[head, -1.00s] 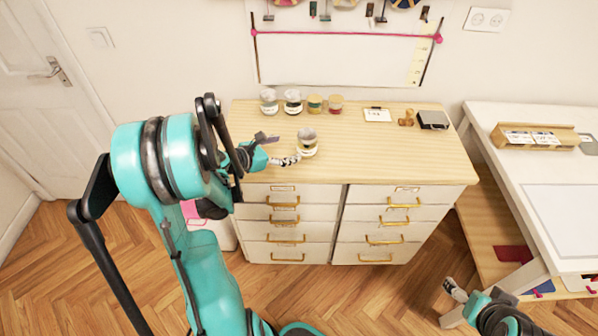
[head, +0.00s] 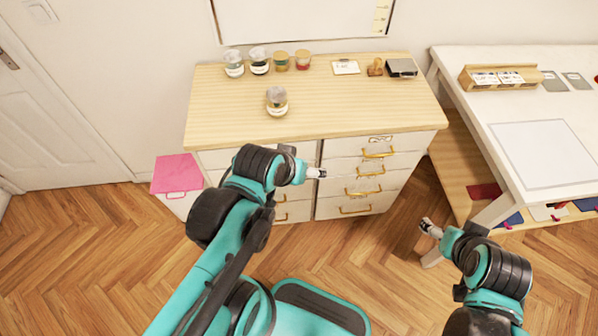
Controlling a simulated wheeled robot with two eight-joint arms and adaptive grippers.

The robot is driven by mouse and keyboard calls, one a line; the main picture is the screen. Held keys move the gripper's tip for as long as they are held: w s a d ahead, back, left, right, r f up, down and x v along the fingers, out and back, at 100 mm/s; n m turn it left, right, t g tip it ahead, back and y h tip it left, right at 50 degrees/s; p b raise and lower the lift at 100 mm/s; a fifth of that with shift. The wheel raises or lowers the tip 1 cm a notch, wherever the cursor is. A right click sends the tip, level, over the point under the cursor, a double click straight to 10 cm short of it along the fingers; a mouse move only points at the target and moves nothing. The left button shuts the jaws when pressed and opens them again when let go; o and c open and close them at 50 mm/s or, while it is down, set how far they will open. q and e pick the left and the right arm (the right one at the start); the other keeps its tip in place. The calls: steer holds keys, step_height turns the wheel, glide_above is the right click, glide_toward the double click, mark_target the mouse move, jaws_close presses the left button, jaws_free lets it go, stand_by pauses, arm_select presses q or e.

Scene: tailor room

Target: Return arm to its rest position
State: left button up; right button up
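My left arm comes in from the lower left, bent low in front of the dresser. Its gripper (head: 315,173) is small and pale, in front of the drawers and below the wooden top, apart from everything. My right gripper (head: 430,228) hangs over the floor at the lower right, near the white table's leg. Both grippers look empty, but their fingers are too small to tell open from shut. A jar with a grey lid (head: 277,102) stands upright alone near the middle of the dresser top (head: 340,112).
Several jars (head: 258,61) stand along the dresser's back edge, with a white card (head: 345,67), a stamp (head: 375,67) and a dark box (head: 402,68). A pink-topped bin (head: 177,174) stands left of the dresser. A white table (head: 480,110) is at right. Floor (head: 370,260) is open in front.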

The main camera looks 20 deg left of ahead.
arm_select(q)
steer(key=shift+s+d+m, duration=0.15)
steer(key=shift+s+m, duration=0.5)
steer(key=shift+m, duration=0.45)
stand_by(0.6)
